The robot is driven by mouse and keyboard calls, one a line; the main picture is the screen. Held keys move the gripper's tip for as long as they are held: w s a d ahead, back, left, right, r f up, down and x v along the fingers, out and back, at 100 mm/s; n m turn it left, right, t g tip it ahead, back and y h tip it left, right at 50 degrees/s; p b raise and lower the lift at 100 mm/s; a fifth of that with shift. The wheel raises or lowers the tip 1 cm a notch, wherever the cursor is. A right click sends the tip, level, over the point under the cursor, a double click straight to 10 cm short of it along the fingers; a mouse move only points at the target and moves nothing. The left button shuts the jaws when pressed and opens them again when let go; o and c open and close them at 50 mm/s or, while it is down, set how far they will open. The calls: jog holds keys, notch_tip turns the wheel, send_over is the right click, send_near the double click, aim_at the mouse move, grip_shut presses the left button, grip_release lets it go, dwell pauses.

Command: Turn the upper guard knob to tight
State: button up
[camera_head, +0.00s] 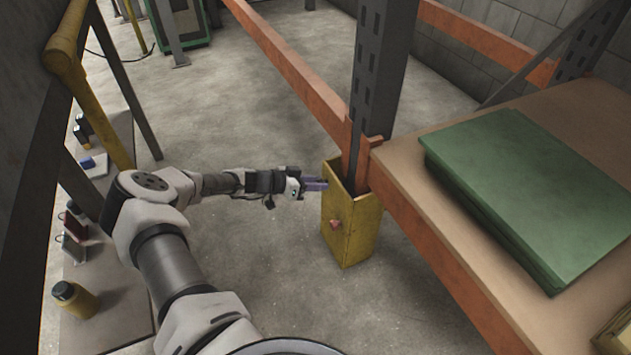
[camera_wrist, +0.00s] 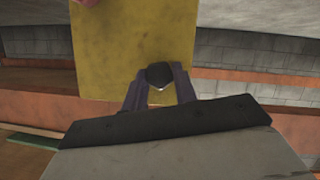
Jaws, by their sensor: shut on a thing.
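A yellow guard (camera_head: 352,238) stands around the foot of the grey rack upright. A red knob (camera_head: 335,224) sits on its face; a pinkish-red knob also shows at the top edge of the wrist view (camera_wrist: 88,2). My gripper (camera_head: 322,184) is at the upper part of the guard. In the wrist view, its purple fingers are shut on a dark knob (camera_wrist: 159,74) in front of the yellow face. This is the upper knob; the fingers hide its sides and most of it in the head view. No tight marking is readable.
Orange rack beams (camera_head: 290,70) run beside the guard. A wooden shelf (camera_head: 590,105) with a green slab (camera_head: 530,190) is at the right. At the left, a low bench (camera_head: 125,320) holds a yellow jar (camera_head: 76,298) and small items. Open concrete floor lies between.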

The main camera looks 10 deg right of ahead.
jog(key=shift+s+f+m+t+h+p, duration=0.15)
jog(key=shift+m+t+p, duration=0.65)
jog(key=shift+m+t, duration=0.95)
jog(key=shift+s+f+m+t+h+p, duration=0.1)
jog(key=shift+m+t+p, duration=0.75)
jog(key=shift+m, duration=1.75)
jog(key=shift+s+f+m+t+h+p, duration=0.15)
jog(key=shift+m+t+p, duration=0.55)
jog(key=shift+m+t, duration=1.1)
jog(key=shift+r+m+g, duration=0.15)
jog(key=shift+m+g, duration=0.25)
jog(key=shift+m, duration=0.05)
jog(key=o, duration=1)
